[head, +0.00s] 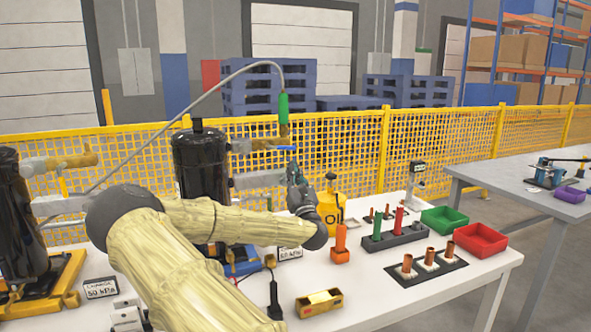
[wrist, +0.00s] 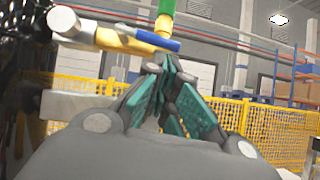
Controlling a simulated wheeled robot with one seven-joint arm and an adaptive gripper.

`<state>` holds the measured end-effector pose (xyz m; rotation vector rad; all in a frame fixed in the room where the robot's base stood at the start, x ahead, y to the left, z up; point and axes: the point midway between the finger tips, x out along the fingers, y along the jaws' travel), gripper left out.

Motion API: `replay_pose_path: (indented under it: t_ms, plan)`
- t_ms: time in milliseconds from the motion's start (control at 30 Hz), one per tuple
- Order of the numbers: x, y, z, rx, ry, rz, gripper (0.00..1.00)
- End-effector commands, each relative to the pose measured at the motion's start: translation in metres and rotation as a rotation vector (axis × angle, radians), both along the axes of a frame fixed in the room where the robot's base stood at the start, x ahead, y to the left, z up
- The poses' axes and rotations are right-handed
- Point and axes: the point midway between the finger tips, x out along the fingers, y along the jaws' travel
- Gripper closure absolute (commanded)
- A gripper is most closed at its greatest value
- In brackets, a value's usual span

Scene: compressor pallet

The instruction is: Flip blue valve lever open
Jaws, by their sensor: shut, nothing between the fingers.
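The blue valve lever (head: 286,148) sticks out to the right from the brass valve (head: 263,144) beside the black tank (head: 201,165). In the wrist view the blue lever (wrist: 152,44) lies roughly level, below a green hose fitting (wrist: 165,18) and at the end of the brass valve (wrist: 112,40). My gripper (head: 292,162) is just below the lever, fingers pointing up. In the wrist view my gripper (wrist: 160,66) has its teal-padded fingertips together, close under the lever's right part. It holds nothing. I cannot tell whether the tips touch the lever.
A grey pipe (head: 258,180) runs below the valve. A yellow oil can (head: 331,206) stands close right of my gripper. Red (head: 480,240) and green (head: 448,219) bins and a fittings rack (head: 398,236) are at the table's right. A yellow mesh fence (head: 440,145) stands behind.

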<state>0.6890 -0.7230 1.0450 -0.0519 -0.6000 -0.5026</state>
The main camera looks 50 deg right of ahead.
Motion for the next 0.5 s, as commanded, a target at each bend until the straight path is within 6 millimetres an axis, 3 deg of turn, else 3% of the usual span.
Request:
replay_pose_path:
  t_ms: [33,200,500]
  plan:
    - [-0.004,0.005,-0.01,0.0,0.003,-0.001,1.0]
    - [-0.017,0.015,-0.022,0.0,0.001,0.0,1.0]
    - [-0.03,0.018,-0.025,0.001,0.0,-0.006,1.0]
